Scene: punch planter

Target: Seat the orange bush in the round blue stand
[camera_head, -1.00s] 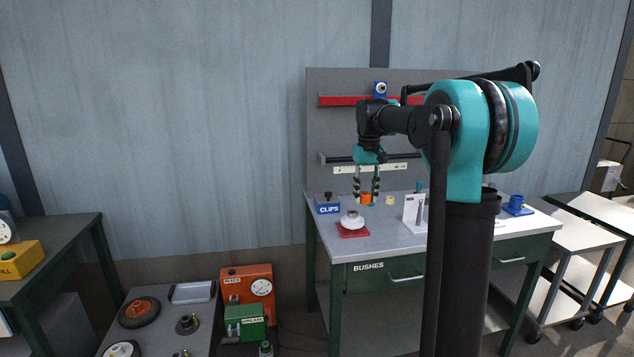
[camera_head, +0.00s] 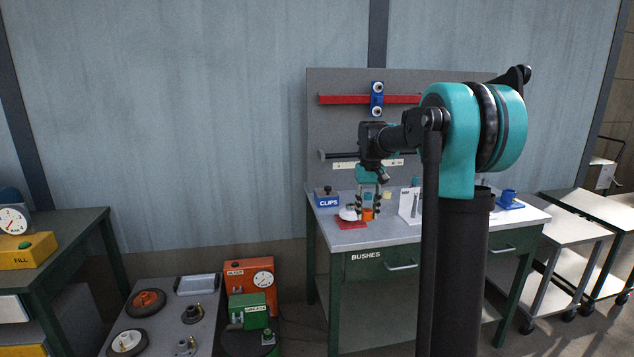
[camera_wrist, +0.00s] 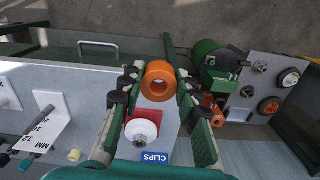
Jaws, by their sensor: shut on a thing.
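The orange bush (camera_head: 368,214) is a short ring with a hole through its middle. My gripper (camera_head: 368,207) is shut on it, with a finger on each side. In the wrist view the bush (camera_wrist: 159,81) sits between the fingertips, its hole facing the camera. In the head view it shows in front of the work table's left part, beside the white knob. I cannot tell its exact height over the top. The round blue stand (camera_head: 508,198) is at the right end of the table, on a blue base, well apart from my gripper.
A white knob on a red plate (camera_head: 355,225) is close by the gripper. A blue CLIPS box (camera_head: 327,200) is at left. A white card (camera_head: 408,204) with upright pegs stands between gripper and stand. A small cream cylinder (camera_head: 388,195) is behind. Front bench top (camera_head: 430,231) is clear.

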